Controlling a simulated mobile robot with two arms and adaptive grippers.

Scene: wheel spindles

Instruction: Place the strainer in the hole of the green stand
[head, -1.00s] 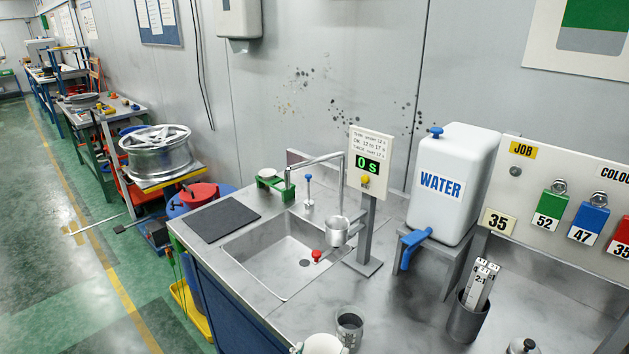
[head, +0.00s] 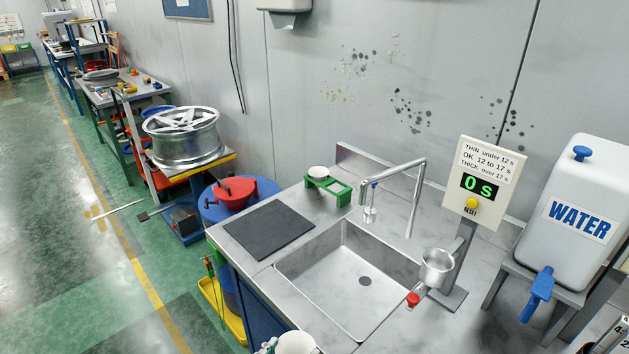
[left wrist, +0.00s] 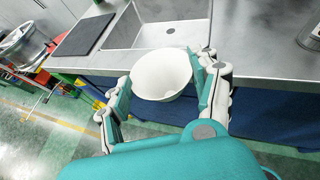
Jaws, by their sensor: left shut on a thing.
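The strainer, a plain white round cup-like piece, shows at the bottom edge of the head view (head: 296,343) and in the left wrist view (left wrist: 162,76). My left gripper (left wrist: 160,70) is shut on it, with a finger on either side. It is held in front of the bench's front edge, near the sink. The green stand (head: 341,193) is on the bench behind the sink, left of the tap. A small white round thing (head: 318,172) sits on the stand's left part, so I cannot see a hole there. My right gripper is out of view.
The sink (head: 345,275) is empty, with a dark mat (head: 268,230) to its left. The tap (head: 413,185) arches near the stand. A metal cup (head: 437,266) and a timer post (head: 462,255) stand right of the sink.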

